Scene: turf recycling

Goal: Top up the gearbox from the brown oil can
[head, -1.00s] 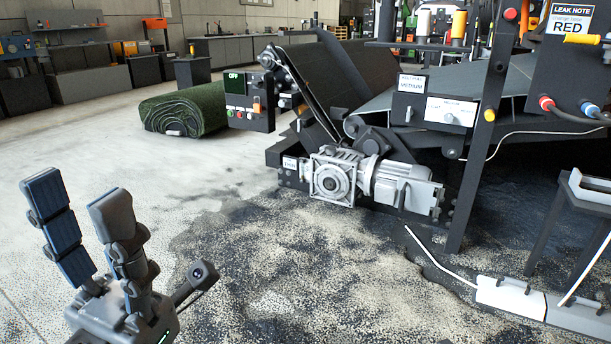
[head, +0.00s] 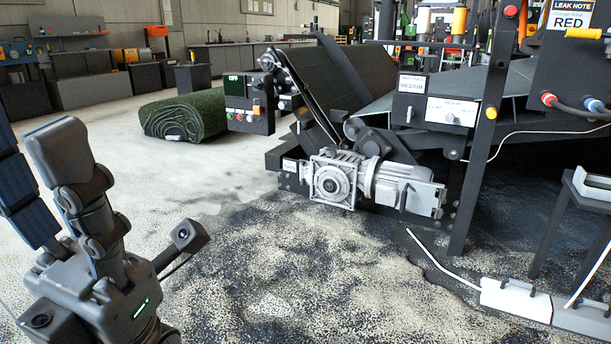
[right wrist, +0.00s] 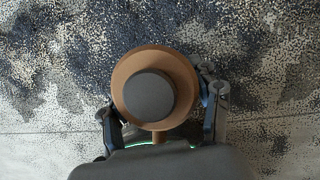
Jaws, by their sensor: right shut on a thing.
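The gearbox (head: 334,180) is a grey housing with a round flange, low on the machine frame in the middle of the head view. A grey motor (head: 398,186) joins its right side. In the right wrist view the brown oil can (right wrist: 183,72) appears as a brown round body with a dark round cap, seen end-on. My right gripper (right wrist: 160,98) is shut on it, with fingers on both sides, above speckled floor. The right gripper and can are outside the head view. My left gripper (head: 30,150) is at the lower left with its fingers apart, empty.
A control box with an OFF display (head: 248,104) hangs above left of the gearbox. A green turf roll (head: 185,115) lies behind. White trays (head: 516,300) and a dark stand (head: 560,225) are at right. Granules cover the floor before the gearbox, otherwise open.

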